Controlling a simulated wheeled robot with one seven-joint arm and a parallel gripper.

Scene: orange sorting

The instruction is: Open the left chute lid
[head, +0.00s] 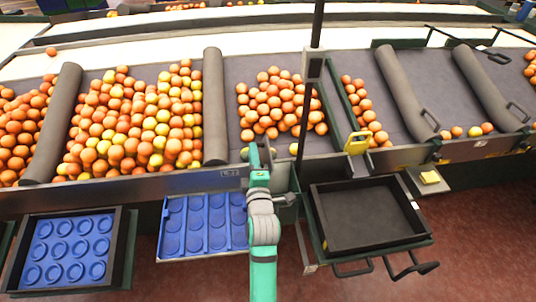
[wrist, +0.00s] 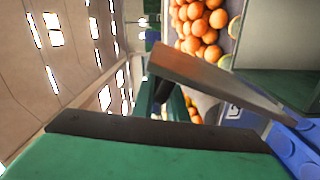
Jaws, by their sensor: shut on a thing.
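My teal gripper (head: 261,158) is at the front rail of the sorting table in the head view, just below a pile of oranges (head: 275,103). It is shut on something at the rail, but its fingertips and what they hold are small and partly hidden. I cannot clearly tell the left chute lid from the panels around it. In the wrist view a brown-grey metal bar (wrist: 215,80) crosses close in front of my gripper, and a dark part (wrist: 163,92) shows behind it. Oranges (wrist: 203,30) lie beyond.
A blue tray (head: 203,226) with round hollows is left of my arm, and a black tray (head: 368,214) is to its right. Dark dividers (head: 213,105) and a black upright post (head: 316,40) rise nearby.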

